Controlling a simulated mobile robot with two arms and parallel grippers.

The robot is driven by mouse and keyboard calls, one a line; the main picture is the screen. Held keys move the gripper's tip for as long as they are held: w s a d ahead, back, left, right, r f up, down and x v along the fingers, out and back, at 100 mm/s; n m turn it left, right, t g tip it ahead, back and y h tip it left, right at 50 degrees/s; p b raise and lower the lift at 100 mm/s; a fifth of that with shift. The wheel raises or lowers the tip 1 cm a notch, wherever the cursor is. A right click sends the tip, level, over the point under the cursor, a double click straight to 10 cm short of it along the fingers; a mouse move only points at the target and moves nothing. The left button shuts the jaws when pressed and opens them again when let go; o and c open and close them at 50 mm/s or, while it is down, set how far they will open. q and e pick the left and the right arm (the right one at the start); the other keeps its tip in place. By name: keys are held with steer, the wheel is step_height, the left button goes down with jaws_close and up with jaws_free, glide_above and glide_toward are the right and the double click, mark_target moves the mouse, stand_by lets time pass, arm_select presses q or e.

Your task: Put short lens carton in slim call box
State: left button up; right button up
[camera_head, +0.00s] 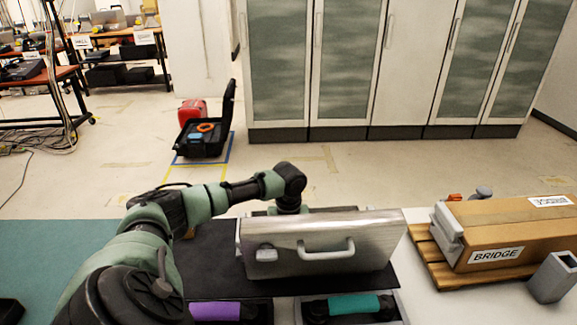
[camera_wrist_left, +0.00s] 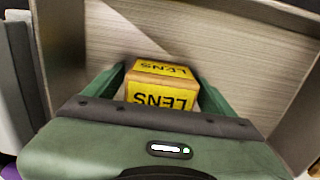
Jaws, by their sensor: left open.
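In the left wrist view, a small brown lens carton (camera_wrist_left: 160,94) with yellow LENS labels sits between the two green fingers of my left gripper (camera_wrist_left: 160,80). The fingers are open, one on each side of the carton. Brushed metal (camera_wrist_left: 215,45) lies behind and around it, so the carton appears to be inside a metal box. In the head view, a silver metal box (camera_head: 320,229) with a front handle stands on a dark mat, probably the slim call box. My left arm reaches down behind its front panel, which hides the fingers and carton. My right gripper is out of view.
A BRIDGE carton (camera_head: 510,232) rests on a wooden pallet (camera_head: 428,245) at right, beside a grey open holder (camera_head: 553,277). Purple (camera_head: 215,311) and teal (camera_head: 354,304) handsets lie in front of the metal box. The teal surface at left (camera_head: 60,250) is mostly clear.

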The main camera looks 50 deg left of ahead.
arm_select(q)
step_height(320, 180, up, 12)
steer(key=shift+f+b, duration=0.25)
steer(key=shift+b, duration=0.25)
steer(key=shift+r, duration=0.35)
